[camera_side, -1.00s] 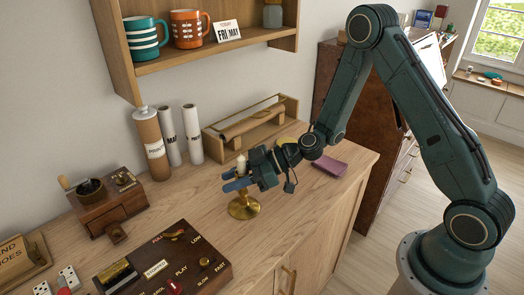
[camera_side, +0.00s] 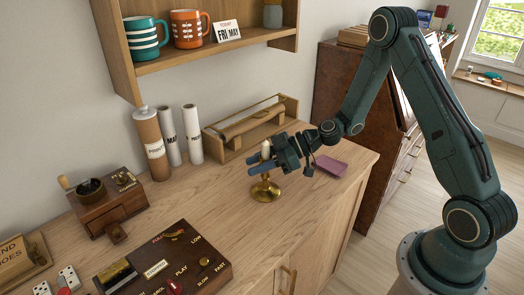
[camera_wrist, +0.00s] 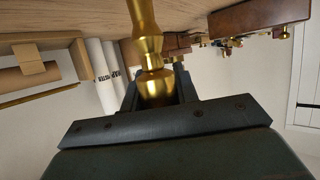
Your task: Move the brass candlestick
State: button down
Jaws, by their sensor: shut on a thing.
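The brass candlestick (camera_side: 266,190) is upright in the side view, with a round base and a pale candle (camera_side: 266,149) on top. Its base is at or just above the wooden counter; I cannot tell if it touches. My gripper (camera_side: 262,165) comes from the right and is shut on the candlestick's stem below the candle. In the wrist view the brass stem (camera_wrist: 148,40) stands between the jaws of my gripper (camera_wrist: 158,92). The candle is hidden there.
A wooden tray rack (camera_side: 240,128) stands behind the candlestick. Paper rolls (camera_side: 193,135) and a brown tube (camera_side: 152,145) stand to the left. A purple item (camera_side: 330,167) lies to the right. A control box (camera_side: 170,265) is at the front left. Counter between is clear.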

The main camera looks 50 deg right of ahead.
aim_at(270, 156)
jog(key=shift+d, duration=2.35)
jog(key=c, duration=1)
grip_release()
jog(key=shift+s+d, duration=0.1)
jog(key=v, duration=1.3)
jog(key=shift+s+d, duration=0.2)
jog(key=shift+r, duration=0.1)
jog(key=shift+a, duration=0.15)
